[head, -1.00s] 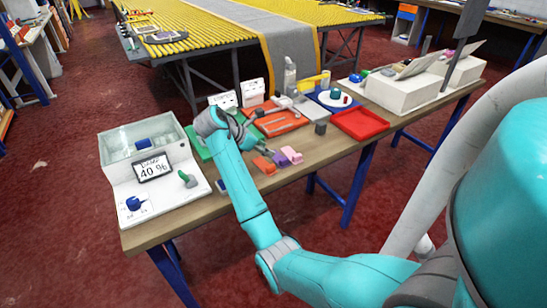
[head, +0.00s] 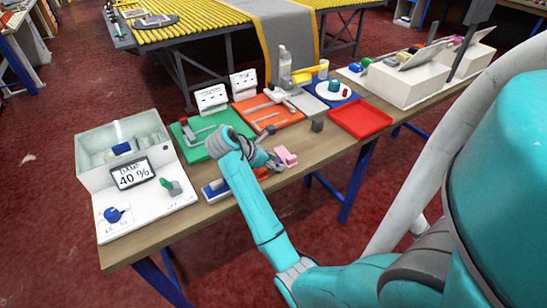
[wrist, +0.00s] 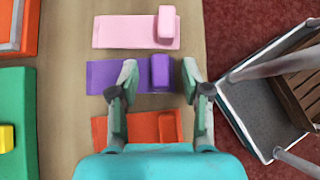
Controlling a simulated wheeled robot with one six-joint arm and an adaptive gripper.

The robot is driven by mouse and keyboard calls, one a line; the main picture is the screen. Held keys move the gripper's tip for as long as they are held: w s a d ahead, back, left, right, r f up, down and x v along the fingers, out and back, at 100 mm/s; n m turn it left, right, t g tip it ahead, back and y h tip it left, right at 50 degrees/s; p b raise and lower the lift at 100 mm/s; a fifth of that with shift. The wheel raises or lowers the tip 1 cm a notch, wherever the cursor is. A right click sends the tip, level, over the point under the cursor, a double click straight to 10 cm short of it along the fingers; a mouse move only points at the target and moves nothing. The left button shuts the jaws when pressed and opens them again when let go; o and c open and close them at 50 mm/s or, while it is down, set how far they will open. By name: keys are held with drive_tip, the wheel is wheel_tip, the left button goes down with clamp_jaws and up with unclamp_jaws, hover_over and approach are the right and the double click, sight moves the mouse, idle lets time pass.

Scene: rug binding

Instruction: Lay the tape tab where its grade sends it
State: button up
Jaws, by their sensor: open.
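In the wrist view, three coloured strips lie on the wooden table, each with a raised block at its right end: pink (wrist: 130,32), purple (wrist: 105,77) and orange (wrist: 108,130). My gripper (wrist: 160,78) is open above the purple strip, its fingers on either side of the purple block (wrist: 160,70). I cannot tell whether they touch it. In the head view, my gripper (head: 262,160) is over these strips. The pink block (head: 286,156) shows beside it; the purple one is mostly hidden. Which piece is the tape tab, and its grade, cannot be read.
A green tray (head: 193,124), an orange tray (head: 277,109) and a red tray (head: 361,120) stand along the table. Two white cards (head: 211,98) stand behind.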

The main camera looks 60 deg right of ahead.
drive_tip(key=shift+s+d+f, duration=0.1)
drive_tip(key=shift+f, duration=0.1)
drive_tip(key=shift+c, duration=0.3)
clamp_jaws()
